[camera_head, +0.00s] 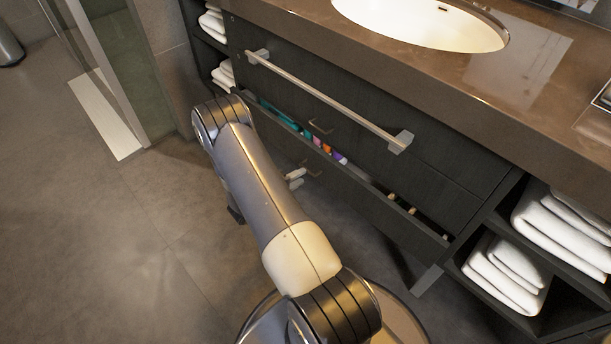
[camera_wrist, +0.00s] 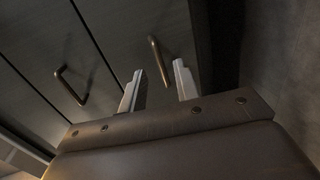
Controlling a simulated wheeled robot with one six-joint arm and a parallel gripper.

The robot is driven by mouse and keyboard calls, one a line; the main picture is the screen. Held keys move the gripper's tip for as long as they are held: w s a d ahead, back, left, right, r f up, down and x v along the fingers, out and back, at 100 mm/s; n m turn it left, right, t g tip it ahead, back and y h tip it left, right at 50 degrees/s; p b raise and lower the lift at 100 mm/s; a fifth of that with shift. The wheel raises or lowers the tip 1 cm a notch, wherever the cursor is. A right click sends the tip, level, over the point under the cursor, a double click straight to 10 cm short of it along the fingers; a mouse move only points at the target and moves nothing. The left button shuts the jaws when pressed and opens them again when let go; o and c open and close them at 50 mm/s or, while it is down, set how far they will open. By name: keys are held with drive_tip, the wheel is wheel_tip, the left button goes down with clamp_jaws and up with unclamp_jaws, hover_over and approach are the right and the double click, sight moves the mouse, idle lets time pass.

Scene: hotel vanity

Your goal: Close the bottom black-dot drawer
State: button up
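The bottom drawer (camera_head: 350,202) of the dark vanity stands partly open in the head view. Its top edge is out from the cabinet, and small coloured items show inside. Its bronze handle (camera_head: 312,169) is near the tips of my gripper (camera_head: 297,178). In the wrist view, my gripper (camera_wrist: 158,68) has its two pale fingers apart. A bronze handle (camera_wrist: 159,62) appears between or just beyond the fingertips; I cannot tell whether they touch it. A second handle (camera_wrist: 70,86) is to the left. No black dot can be made out.
A long metal bar (camera_head: 325,98) juts out across the vanity's upper front. An upper drawer handle (camera_head: 320,127) is above the open drawer. Towels (camera_head: 505,272) sit on shelves at the right. A glass panel (camera_head: 105,60) stands at the left. Floor (camera_head: 110,220) there is clear.

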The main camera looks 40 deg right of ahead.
drive_tip(key=shift+b+x, duration=0.3)
drive_tip(key=shift+x, duration=1.6)
drive_tip(key=shift+c, duration=0.3)
clamp_jaws()
